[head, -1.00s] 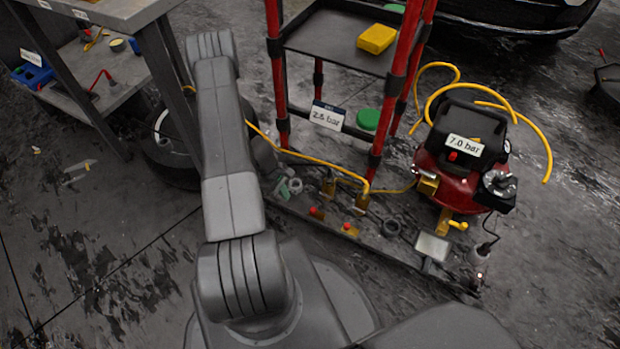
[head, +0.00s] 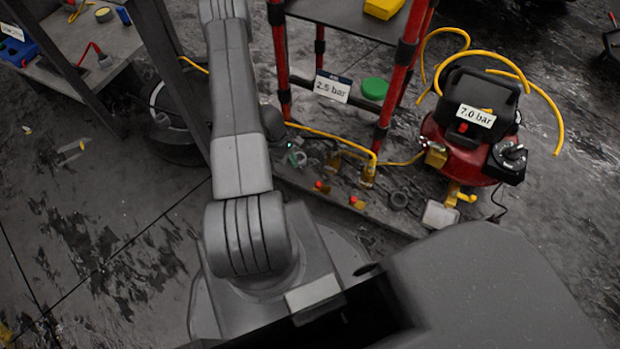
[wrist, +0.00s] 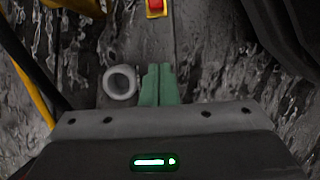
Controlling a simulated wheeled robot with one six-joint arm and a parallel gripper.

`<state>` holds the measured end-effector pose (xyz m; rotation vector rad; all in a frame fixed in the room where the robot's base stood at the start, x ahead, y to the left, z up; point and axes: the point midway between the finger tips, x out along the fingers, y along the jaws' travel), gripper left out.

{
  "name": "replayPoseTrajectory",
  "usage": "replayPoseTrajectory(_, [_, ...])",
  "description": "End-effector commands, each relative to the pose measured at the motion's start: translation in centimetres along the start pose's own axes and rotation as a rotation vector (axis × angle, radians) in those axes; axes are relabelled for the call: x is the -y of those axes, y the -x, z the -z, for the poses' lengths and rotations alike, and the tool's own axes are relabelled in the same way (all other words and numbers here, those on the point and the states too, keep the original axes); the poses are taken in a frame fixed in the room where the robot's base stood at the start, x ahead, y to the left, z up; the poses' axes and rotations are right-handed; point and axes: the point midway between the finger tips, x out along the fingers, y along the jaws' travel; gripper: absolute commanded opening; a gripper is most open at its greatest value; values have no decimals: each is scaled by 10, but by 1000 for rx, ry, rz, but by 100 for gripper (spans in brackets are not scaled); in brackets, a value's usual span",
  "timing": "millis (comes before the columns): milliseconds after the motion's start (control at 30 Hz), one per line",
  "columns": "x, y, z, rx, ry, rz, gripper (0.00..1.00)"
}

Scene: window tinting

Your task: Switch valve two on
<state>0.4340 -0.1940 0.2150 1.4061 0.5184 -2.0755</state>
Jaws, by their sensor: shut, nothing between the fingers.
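Two small yellow valve bodies with red tops sit on the dark board on the floor in the head view: a left one (head: 322,187) and a right one (head: 356,202). I see no number on either, so I cannot tell which is valve two. One red rocker in a yellow frame (wrist: 157,7) shows at the top edge of the wrist view, straight ahead of my fingertips and apart from them. My gripper (wrist: 158,68) has its green fingers shut together, empty. It is small in the head view (head: 289,160), left of the valves.
A grey ring (wrist: 119,83) lies just left of my fingers. A yellow hose (head: 330,136) runs to brass fittings (head: 368,176) behind the valves. A red compressor (head: 465,150) marked 7.0 bar stands right. A red-posted shelf (head: 390,90) with a 2.5 bar label (head: 332,86) rises behind.

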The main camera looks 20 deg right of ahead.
Motion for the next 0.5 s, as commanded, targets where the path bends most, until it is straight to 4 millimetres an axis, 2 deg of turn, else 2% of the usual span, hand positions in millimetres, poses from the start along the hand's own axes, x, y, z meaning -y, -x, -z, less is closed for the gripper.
replayPoseTrajectory(33, [1, -16, 0, 2, -2, 3, 0])
replayPoseTrajectory(333, [1, -83, 0, 2, -1, 4, 0])
replayPoseTrajectory(367, [0, -79, -5, 1, -3, 2, 0])
replayPoseTrajectory(500, [0, -83, -20, 0, -3, 3, 0])
